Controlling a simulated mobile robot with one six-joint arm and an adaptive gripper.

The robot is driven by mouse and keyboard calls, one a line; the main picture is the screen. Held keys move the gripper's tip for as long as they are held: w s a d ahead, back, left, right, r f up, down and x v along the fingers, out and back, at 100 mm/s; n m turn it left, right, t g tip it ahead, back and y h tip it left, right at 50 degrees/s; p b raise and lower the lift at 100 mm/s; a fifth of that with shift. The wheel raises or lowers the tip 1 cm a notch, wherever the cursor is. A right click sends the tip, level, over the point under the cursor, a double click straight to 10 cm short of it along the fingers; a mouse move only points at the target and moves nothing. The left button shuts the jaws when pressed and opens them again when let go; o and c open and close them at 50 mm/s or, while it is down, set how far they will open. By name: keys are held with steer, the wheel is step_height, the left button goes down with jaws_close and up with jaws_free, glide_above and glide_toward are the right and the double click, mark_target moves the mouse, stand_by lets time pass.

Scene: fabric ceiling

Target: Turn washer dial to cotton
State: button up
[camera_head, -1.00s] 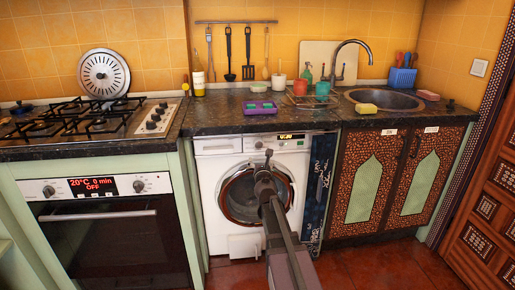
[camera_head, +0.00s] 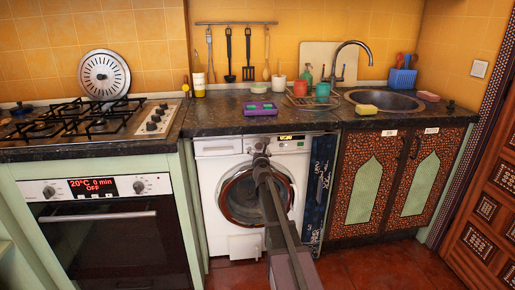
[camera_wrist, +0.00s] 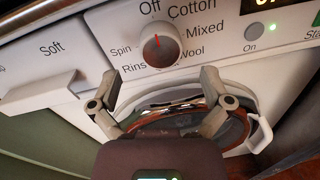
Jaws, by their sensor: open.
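The white washer (camera_head: 213,190) stands under the dark counter, with a round door. In the wrist view its round grey dial (camera_wrist: 160,48) has a red mark pointing up at "Off". "Cotton" (camera_wrist: 192,10) is printed to the upper right of the dial, with "Mixed" and "Wool" down the right and "Spin" and "Rins" on the left. My gripper (camera_wrist: 160,86) is open and empty, its fingers spread wide below the dial, one to each side and apart from it. In the head view my gripper (camera_head: 261,146) is in front of the control panel and hides the dial.
A drawer front marked "Soft" (camera_wrist: 50,48) is left of the dial. A lit green light (camera_wrist: 272,27) and the display are to its right. The glass door (camera_wrist: 180,110) with its brown ring lies below. The oven (camera_head: 105,240) stands left of the washer.

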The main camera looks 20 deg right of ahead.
mark_target(258, 147)
steer(key=shift+x, duration=1.9)
steer(key=shift+a, duration=0.1)
steer(key=c, duration=1.2)
